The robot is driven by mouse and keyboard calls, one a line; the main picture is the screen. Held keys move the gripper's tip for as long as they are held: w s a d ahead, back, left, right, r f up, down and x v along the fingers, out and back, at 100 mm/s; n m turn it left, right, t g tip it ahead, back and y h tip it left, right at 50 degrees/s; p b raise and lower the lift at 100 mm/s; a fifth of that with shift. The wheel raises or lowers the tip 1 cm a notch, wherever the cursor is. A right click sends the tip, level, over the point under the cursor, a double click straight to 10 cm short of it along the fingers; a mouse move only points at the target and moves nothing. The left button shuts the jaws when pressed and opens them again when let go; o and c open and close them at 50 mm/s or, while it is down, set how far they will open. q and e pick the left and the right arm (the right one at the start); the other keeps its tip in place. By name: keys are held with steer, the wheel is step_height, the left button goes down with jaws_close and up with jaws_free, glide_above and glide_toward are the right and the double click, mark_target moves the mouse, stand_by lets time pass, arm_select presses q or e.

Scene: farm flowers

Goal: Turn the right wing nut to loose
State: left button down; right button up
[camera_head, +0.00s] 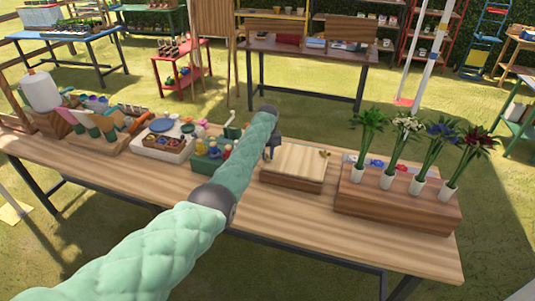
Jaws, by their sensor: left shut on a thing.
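A flat wooden press (297,163) with a pale board on top lies on the long wooden table. A small gold wing nut (324,153) stands at the right rear of its top board, with nothing touching it. My left arm, in a green quilted sleeve, reaches across the table. My dark left gripper (271,150) is at the left rear corner of the press, apart from the gold wing nut. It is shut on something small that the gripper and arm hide. My right gripper is not in view.
A wooden stand (398,207) with several potted flowers is right of the press. Left of my arm are a green box (208,162) with small figures, a white tray (164,148), tools and a white sprayer bottle (40,90). The table's front strip (300,225) is clear.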

arm_select(q)
steer(key=n, duration=0.2)
steer(key=shift+n, duration=1.3)
steer(key=n, duration=0.2)
steer(key=shift+n, duration=0.3)
steer(key=n, duration=0.2)
steer(key=shift+f+n, duration=0.1)
steer(key=shift+n, duration=1.6)
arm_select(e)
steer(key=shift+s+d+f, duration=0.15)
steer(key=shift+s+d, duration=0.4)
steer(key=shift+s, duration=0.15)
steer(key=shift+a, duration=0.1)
